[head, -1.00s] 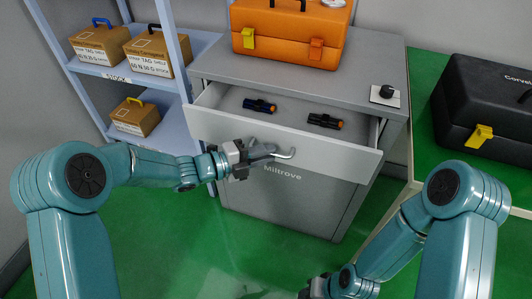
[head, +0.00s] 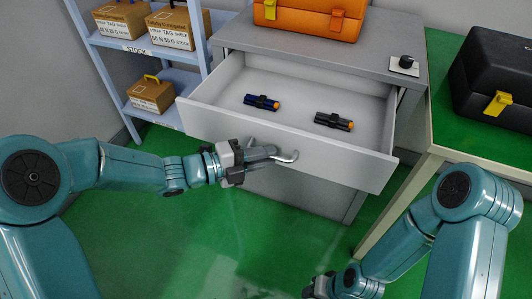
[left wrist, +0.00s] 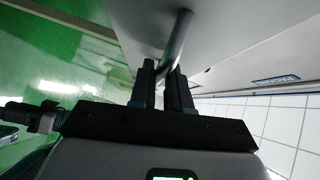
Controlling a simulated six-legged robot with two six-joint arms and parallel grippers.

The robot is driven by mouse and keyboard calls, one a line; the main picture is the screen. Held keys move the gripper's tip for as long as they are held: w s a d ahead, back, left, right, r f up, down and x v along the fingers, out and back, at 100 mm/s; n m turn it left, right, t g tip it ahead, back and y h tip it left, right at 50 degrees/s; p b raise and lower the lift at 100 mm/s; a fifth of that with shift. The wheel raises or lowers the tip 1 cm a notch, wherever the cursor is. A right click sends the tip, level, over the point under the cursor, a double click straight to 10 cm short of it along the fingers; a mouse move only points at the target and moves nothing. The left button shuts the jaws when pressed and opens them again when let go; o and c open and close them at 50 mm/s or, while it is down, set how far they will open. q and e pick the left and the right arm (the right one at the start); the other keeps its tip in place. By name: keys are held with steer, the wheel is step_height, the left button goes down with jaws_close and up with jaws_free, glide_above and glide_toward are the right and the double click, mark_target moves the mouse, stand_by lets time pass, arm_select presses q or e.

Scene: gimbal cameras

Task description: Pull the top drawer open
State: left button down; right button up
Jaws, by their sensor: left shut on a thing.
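The top drawer (head: 300,143) of the grey cabinet (head: 325,42) stands well open in the head view. A blue-and-black cylinder (head: 262,102) and a black cylinder with an orange end (head: 334,121) lie inside it. My left gripper (head: 262,153) is at the drawer front, shut on the curved metal handle (head: 288,157). In the left wrist view the gripper fingers (left wrist: 163,85) close around the handle bar (left wrist: 179,35), beside the drawer front (left wrist: 225,30). My right gripper (head: 318,287) is low at the bottom edge, and its jaws are too unclear to judge.
An orange toolbox (head: 310,18) and a black knob (head: 405,62) are on the cabinet top. A black case (head: 495,80) is on the green-topped table at right. A shelf (head: 150,48) with boxes stands at left. Green floor (head: 210,240) is clear below the drawer.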

arm_select(q)
steer(key=shift+s+a, duration=0.1)
steer(key=shift+s, duration=0.05)
stand_by(0.3)
steer(key=c, duration=1.2)
jaws_free()
steer(key=shift+o, duration=0.2)
steer(key=p+v, duration=0.2)
steer(key=v, duration=1.4)
steer(key=shift+s+r, duration=0.1)
steer(key=shift+r, duration=0.05)
